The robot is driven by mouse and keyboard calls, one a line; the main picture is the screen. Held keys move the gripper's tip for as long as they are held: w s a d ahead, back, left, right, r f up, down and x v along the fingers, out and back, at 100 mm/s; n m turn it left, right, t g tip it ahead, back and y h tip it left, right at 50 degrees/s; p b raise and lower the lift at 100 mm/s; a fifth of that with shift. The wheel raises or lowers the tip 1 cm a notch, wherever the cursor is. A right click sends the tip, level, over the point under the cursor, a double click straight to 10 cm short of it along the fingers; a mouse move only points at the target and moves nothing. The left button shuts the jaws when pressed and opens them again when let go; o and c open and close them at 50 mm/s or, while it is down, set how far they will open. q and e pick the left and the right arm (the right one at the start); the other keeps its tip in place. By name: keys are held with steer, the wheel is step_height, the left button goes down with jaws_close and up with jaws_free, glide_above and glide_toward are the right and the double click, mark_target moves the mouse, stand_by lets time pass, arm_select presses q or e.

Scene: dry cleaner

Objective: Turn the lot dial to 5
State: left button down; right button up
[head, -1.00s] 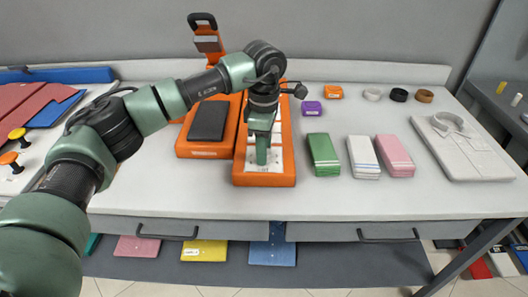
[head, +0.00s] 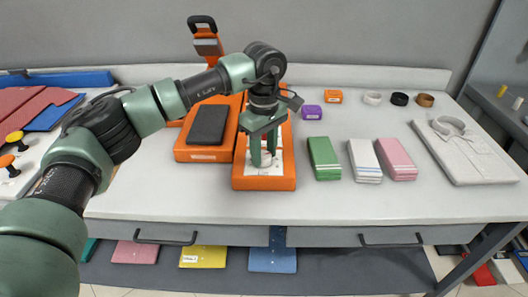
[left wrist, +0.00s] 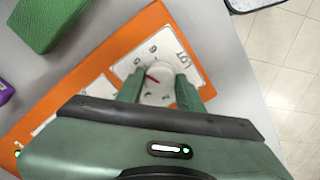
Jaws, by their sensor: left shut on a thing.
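The lot dial (left wrist: 158,88) is a round white knob with a red pointer mark, on a white plate (left wrist: 187,60) with "LOT" and small digits around it. The plate is at the near end of an orange panel (head: 262,184) on the table. My left gripper (head: 263,163) points down at the panel. In the left wrist view its fingers (left wrist: 160,98) are on either side of the knob, shut on it. The red mark points to the upper left there; I cannot read which digit it meets. In the head view the fingers mostly hide the knob. My right gripper is not in view.
An orange device with a dark pad (head: 207,125) stands left of the panel. Green (head: 323,158), white (head: 364,160) and pink (head: 396,159) folded stacks lie to the right, then a folded shirt (head: 465,150). The table's front strip is clear.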

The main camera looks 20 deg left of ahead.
mark_target(264, 154)
arm_select(q)
steer(key=shift+r, duration=0.1)
steer(key=c, duration=0.9)
jaws_free()
step_height(264, 154, up, 8)
steer(key=shift+f+b, duration=0.15)
steer(key=shift+b, duration=0.15)
